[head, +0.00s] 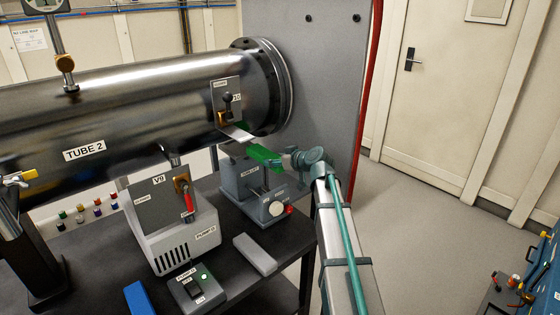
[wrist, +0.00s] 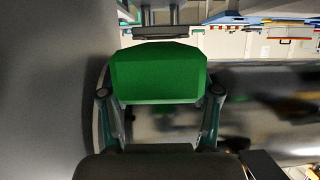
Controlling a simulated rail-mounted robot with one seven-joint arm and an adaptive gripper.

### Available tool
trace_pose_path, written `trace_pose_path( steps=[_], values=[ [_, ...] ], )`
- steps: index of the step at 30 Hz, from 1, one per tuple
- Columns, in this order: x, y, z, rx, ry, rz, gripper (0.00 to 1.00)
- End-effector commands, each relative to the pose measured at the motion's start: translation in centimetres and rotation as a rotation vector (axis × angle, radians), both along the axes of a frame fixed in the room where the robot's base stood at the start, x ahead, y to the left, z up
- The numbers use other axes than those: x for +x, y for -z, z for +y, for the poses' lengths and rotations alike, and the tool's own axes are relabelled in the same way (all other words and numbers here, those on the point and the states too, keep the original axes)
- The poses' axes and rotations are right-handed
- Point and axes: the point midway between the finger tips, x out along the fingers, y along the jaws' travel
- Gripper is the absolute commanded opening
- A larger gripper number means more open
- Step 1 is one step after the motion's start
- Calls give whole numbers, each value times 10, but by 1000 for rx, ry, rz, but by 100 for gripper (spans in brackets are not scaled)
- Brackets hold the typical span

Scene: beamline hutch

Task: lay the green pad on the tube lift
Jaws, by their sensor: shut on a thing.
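The green pad (wrist: 160,72) is a flat block with bevelled corners, held between the two fingers of my gripper (wrist: 160,92) in the wrist view. In the head view the green pad (head: 263,154) shows just past my gripper (head: 286,160), under the right end of the large steel tube. The tube lift (head: 247,177) is a grey labelled unit on the dark bench, below the pad. The pad appears above the lift and apart from it, though the exact gap is hard to tell. Part of the lift's top is hidden by the pad and the tube.
The steel tube (head: 130,105) marked TUBE 2 runs overhead to a flange (head: 272,85) near a grey wall panel. A pump unit (head: 180,235) stands left of the lift. A grey block (head: 255,254) and a blue block (head: 139,298) lie on the bench (head: 95,260).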

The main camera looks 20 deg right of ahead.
Motion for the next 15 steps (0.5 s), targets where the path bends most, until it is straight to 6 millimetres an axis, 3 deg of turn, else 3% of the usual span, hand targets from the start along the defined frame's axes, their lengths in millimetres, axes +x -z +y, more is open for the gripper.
trace_pose_path(
  steps=[15],
  values=[
    [35, 0, 16, 2, -1, 0, 0]
  ],
)
